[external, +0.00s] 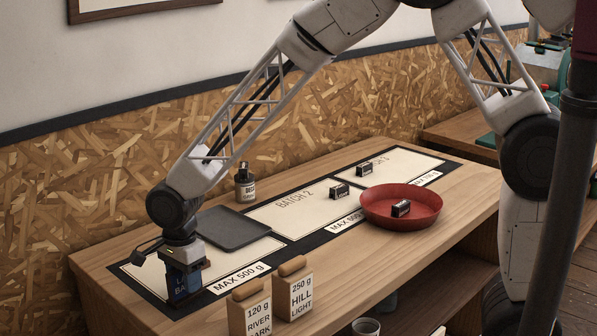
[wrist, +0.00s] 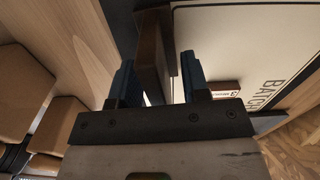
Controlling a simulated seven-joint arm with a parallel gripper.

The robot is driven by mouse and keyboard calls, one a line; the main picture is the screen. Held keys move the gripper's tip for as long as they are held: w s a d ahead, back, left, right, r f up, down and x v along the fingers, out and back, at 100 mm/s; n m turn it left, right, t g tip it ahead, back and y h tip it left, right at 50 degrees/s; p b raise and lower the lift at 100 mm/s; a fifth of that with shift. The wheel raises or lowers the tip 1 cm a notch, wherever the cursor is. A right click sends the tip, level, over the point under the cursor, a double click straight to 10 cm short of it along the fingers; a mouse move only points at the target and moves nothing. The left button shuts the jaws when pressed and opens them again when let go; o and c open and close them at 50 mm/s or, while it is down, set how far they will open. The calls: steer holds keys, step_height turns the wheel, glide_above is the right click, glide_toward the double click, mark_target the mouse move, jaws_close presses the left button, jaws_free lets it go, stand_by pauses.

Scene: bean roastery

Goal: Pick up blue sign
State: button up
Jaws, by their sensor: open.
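The blue sign (external: 181,284) stands on the near left end of the table, on the dark mat. It has pale lettering, only partly readable. My gripper (external: 185,272) is over it, pointing down, and covers part of it. In the wrist view, my gripper (wrist: 158,85) is open, with one blue finger on each side of an upright brown wooden piece (wrist: 152,55). This piece looks like the sign seen edge-on.
Two tan bags (external: 293,291) (external: 250,309) stand at the front edge, close to my gripper. A dark tray (external: 232,229) lies behind it. A red bowl (external: 377,213) with a small dark block, more small blocks (external: 340,191) and a dark bottle (external: 244,186) are farther off.

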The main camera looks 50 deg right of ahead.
stand_by(0.3)
jaws_close()
steer(key=shift+r, duration=0.1)
steer(key=shift+r, duration=4.95)
